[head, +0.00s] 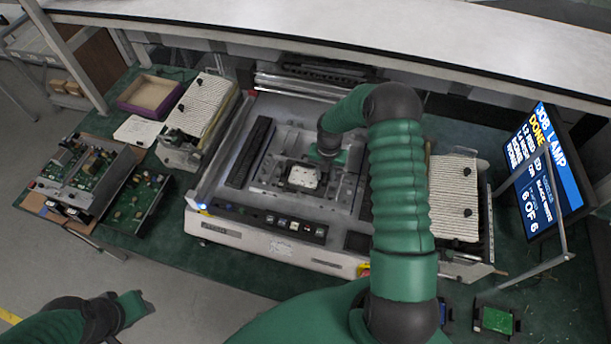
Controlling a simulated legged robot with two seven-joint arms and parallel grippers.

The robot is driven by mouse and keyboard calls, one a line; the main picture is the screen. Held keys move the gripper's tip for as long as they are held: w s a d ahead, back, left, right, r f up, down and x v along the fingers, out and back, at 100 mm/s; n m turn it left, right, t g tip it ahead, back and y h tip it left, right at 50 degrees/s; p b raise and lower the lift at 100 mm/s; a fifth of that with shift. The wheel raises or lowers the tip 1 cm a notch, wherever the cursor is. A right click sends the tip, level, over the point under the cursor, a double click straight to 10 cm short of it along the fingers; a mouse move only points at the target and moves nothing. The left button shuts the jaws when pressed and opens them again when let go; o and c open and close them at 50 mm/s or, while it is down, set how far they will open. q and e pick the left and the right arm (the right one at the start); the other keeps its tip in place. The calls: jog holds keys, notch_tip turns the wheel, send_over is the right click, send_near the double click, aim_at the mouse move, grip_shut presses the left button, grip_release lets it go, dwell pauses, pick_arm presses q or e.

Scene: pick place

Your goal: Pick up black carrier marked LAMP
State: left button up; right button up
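No marking that reads LAMP is legible on any carrier. A small pale board (303,177) sits in the grey fixture in the middle of the machine, with dark edging around it. My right gripper (322,157) reaches down just behind this board; its fingertips are small and partly hidden, so I cannot tell if it touches. A small black carrier with a green board (497,320) lies on the green mat at the lower right. A blue-topped piece (442,311) beside it is partly hidden by my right arm. My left gripper (137,304) is low at the left, away from the machine.
The machine (265,240) fills the middle, with buttons along its front. Ribbed pale stacks (202,104) flank it, another (453,198) at right. A monitor (540,170) reads JOB LAMP, DONE, 6 OF 6. Circuit boards (90,170) lie left. A white shelf (400,40) overhangs behind.

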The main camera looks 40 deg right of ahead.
jog(key=shift+s+a, duration=0.1)
jog(key=shift+a, duration=0.25)
jog(key=c, duration=0.4)
jog(key=shift+a+r, duration=0.1)
jog(key=shift+a, duration=0.1)
grip_shut()
jog(key=shift+d, duration=0.25)
